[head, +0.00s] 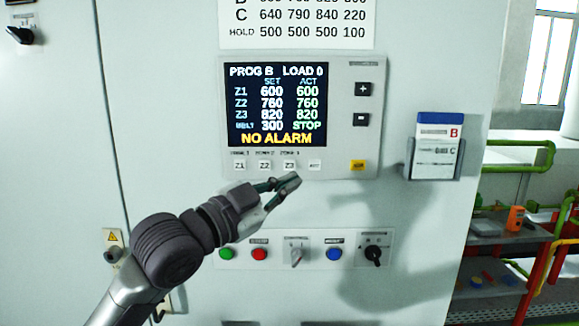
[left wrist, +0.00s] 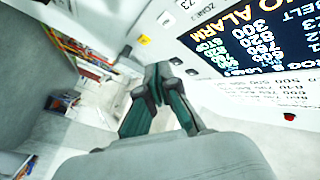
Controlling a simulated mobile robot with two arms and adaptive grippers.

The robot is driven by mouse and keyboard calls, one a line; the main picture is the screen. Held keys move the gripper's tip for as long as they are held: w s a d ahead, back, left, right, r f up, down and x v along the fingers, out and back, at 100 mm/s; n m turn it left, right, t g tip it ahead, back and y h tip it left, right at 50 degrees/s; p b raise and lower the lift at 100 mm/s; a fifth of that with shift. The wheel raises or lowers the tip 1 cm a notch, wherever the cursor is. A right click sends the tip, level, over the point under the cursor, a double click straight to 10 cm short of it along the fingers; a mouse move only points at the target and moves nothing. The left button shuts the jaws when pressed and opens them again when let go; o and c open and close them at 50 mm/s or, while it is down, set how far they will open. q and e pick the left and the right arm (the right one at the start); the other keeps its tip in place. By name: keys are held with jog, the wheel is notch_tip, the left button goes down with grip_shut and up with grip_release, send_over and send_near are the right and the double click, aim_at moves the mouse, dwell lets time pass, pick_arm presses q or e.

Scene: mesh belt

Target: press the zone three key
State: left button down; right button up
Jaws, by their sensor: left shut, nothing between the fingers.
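The zone three key (head: 290,165) is a small white key marked Z3 in the row under the screen, right of the Z1 and Z2 keys. It also shows near the top of the left wrist view (left wrist: 166,18). My left gripper (head: 291,182) is shut and empty, with its fingertips just below the Z3 key in the head view. The fingers (left wrist: 157,80) also show in the left wrist view, apart from the key in the picture. The gap between fingertips and panel is hard to judge. My right gripper is not in view.
The screen (head: 277,105) reads NO ALARM. Plus and minus keys (head: 362,104) sit on its right, and a yellow key (head: 358,165) below. Green (head: 226,253), red (head: 260,254) and blue (head: 334,254) buttons and two knobs lie lower. A card holder (head: 433,172) juts out at right.

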aim_at(286, 172)
pick_arm(q)
jog(key=shift+w+p, duration=0.4)
jog(key=shift+w, duration=3)
jog(key=shift+w, duration=0.4)
jog(key=shift+w+p, duration=0.3)
jog(key=shift+w, duration=0.1)
jog(key=shift+s, duration=0.8)
jog(key=shift+s, duration=0.1)
